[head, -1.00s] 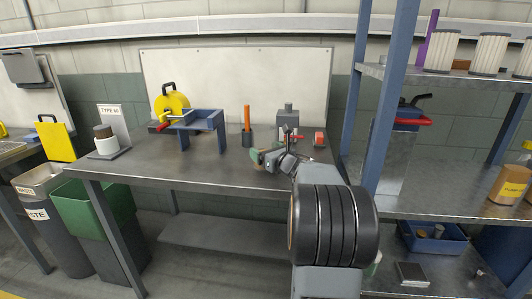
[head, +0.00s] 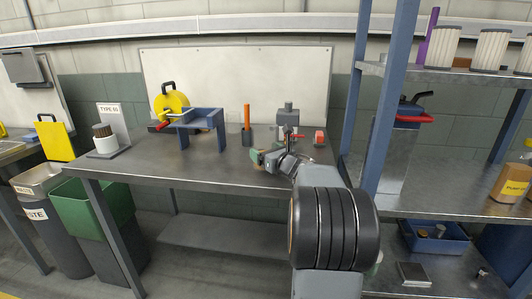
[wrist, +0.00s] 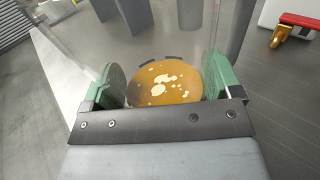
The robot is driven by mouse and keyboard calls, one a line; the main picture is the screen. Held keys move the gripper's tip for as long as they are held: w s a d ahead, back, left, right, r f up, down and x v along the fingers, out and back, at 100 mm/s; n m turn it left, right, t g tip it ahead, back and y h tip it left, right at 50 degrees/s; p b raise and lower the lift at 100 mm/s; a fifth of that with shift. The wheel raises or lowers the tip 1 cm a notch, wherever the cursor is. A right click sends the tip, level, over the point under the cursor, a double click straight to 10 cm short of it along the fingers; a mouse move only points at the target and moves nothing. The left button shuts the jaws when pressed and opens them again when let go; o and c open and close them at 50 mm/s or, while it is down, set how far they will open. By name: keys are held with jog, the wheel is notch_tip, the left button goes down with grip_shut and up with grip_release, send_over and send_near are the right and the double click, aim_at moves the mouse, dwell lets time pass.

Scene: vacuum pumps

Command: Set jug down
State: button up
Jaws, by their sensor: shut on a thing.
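My gripper (wrist: 164,84) has green finger pads and is shut on a clear jug (wrist: 235,25) in the wrist view. Amber liquid (wrist: 178,97) with pale blotches shows between the pads, and the see-through walls spread toward the top of the picture. In the head view my gripper (head: 258,159) is over the front part of the grey workbench (head: 190,165). My arm hides much of it there, and the jug is hard to make out. I cannot tell whether the jug's base touches the bench.
A grey pump-like unit (head: 288,117) with a red lever stands behind my gripper, beside a small red-topped block (head: 319,138). A blue stand (head: 204,122) and an orange-handled tool (head: 247,118) are left. A shelf post (head: 378,120) rises at right. The bench's left front is clear.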

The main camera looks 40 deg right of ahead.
jog(key=shift+f, duration=0.15)
jog(key=o, duration=1)
jog(key=shift+s, duration=0.1)
jog(key=s, duration=1.3)
jog(key=shift+s+d+b, duration=0.1)
jog(key=shift+s+b, duration=0.2)
jog(key=shift+s, duration=0.05)
grip_shut()
dwell(0.5)
jog(key=s+b, duration=0.4)
jog(key=s, duration=0.8)
jog(key=shift+d, duration=0.15)
dwell(0.8)
